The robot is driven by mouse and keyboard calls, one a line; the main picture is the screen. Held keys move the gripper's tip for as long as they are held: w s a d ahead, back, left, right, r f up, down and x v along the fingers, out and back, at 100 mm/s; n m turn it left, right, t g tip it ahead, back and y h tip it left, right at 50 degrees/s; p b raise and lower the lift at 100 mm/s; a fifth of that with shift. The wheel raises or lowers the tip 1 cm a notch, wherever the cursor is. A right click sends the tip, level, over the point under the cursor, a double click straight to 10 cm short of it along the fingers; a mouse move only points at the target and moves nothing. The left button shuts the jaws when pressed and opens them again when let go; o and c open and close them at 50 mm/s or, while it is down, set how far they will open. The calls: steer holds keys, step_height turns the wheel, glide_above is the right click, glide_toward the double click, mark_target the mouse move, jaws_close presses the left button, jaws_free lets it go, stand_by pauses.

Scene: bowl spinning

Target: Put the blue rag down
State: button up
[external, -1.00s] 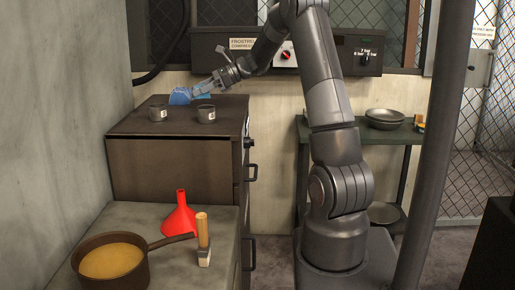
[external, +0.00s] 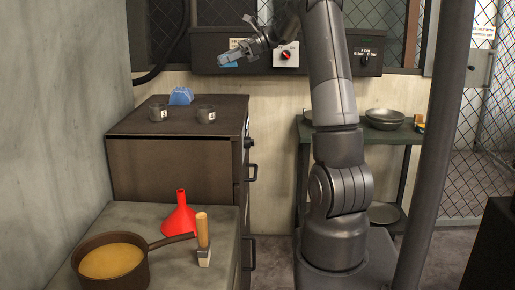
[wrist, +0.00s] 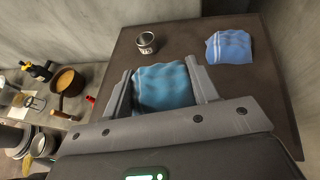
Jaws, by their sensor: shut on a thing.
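My gripper (external: 227,57) is raised above the back of the brown cabinet (external: 170,128), in front of the wall panel. In the wrist view its two fingers (wrist: 162,75) are shut on a plain blue rag (wrist: 165,88), which hangs between them. The held rag is small and partly hidden in the external view. A second blue cloth, lighter with white stripes (wrist: 229,47), lies crumpled on the cabinet top; it also shows in the external view (external: 181,96) at the back.
Two grey cups (external: 157,113) (external: 206,113) stand on the cabinet top. The top's front strip is clear. A red funnel (external: 180,216), a brush (external: 203,240) and a pot (external: 112,262) stand on the lower counter. Bowls (external: 386,119) sit on the green table at right.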

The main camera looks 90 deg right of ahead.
steer(key=w+a+r+n+g+y, duration=0.1)
steer(key=w+a+n+y, duration=0.25)
steer(key=w+a, duration=1.7)
steer(key=w+a+n+g+y, duration=0.1)
steer(key=w+a, duration=0.2)
steer(key=a, duration=1)
steer(key=w+a+n+g+y, duration=0.2)
steer(key=a, duration=1.1)
steer(key=shift+t, duration=0.3)
steer(key=shift+w+d+f, duration=0.1)
steer(key=shift+d+f, duration=0.05)
steer(key=shift+f, duration=6.05)
steer(key=shift+d+f, duration=0.1)
steer(key=shift+f, duration=6.1)
steer(key=shift+w+d+f, duration=0.1)
steer(key=shift+d+f, duration=0.05)
steer(key=shift+f, duration=6.05)
steer(key=shift+f, duration=0.1)
